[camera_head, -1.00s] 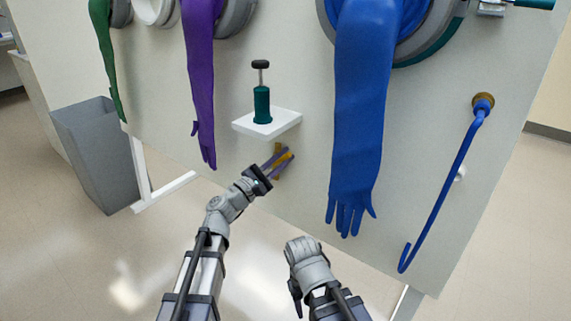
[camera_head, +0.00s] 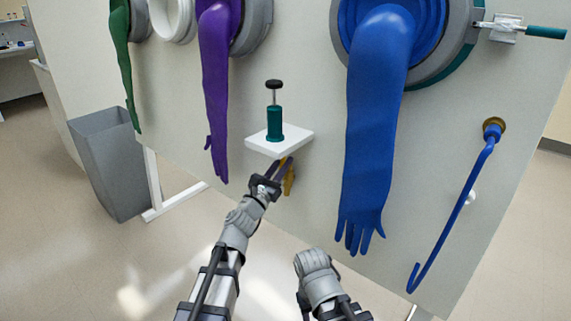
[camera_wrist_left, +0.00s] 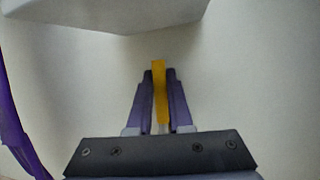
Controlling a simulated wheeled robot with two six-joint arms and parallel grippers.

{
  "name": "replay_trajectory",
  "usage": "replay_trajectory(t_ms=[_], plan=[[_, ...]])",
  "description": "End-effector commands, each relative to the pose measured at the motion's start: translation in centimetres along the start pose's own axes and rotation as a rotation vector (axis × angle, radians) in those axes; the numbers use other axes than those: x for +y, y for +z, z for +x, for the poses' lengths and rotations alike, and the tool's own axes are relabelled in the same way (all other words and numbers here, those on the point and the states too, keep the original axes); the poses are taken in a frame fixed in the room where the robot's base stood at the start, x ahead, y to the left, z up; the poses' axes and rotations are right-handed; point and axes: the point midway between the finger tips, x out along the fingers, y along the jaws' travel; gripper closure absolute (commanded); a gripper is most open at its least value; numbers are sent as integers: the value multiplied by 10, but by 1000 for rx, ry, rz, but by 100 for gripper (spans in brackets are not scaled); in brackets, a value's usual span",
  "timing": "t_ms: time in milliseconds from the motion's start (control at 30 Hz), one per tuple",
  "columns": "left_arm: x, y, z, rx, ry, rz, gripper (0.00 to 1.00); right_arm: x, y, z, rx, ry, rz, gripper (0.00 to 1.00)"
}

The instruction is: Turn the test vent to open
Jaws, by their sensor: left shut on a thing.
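The test vent's yellow lever (camera_head: 289,182) is on the pale panel, under the white shelf. My left gripper (camera_head: 283,168) is at the lever from the lower left. In the left wrist view the yellow lever (camera_wrist_left: 160,92) stands between the two purple fingers (camera_wrist_left: 159,85), which are shut on it, and it runs roughly upright in that picture. The vent's body behind the lever is mostly hidden. My right gripper (camera_head: 304,300) is low in the head view, below the panel and away from the vent; its fingers are mostly hidden behind the wrist.
A white shelf (camera_head: 296,140) with a green plunger-topped cylinder (camera_head: 275,124) juts out just above my left gripper. A purple glove (camera_head: 217,100) hangs to the left and a blue glove (camera_head: 375,130) to the right. A blue hooked rod (camera_head: 452,215) hangs farther right.

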Motion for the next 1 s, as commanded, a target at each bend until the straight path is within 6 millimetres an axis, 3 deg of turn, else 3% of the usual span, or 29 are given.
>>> replay_trajectory(t_ms=[700, 733, 1000], plan=[[5, -1, 1, 13, 26, -59, 100, 0, 0, -2, 0, 0, 1, 50], [5, -1, 1, 13, 26, -59, 79, 0, 0, -2, 0, 0, 0, 50], [4, -1, 1, 13, 25, -58, 52, 0, 0, -2, 0, 0, 0, 50]])
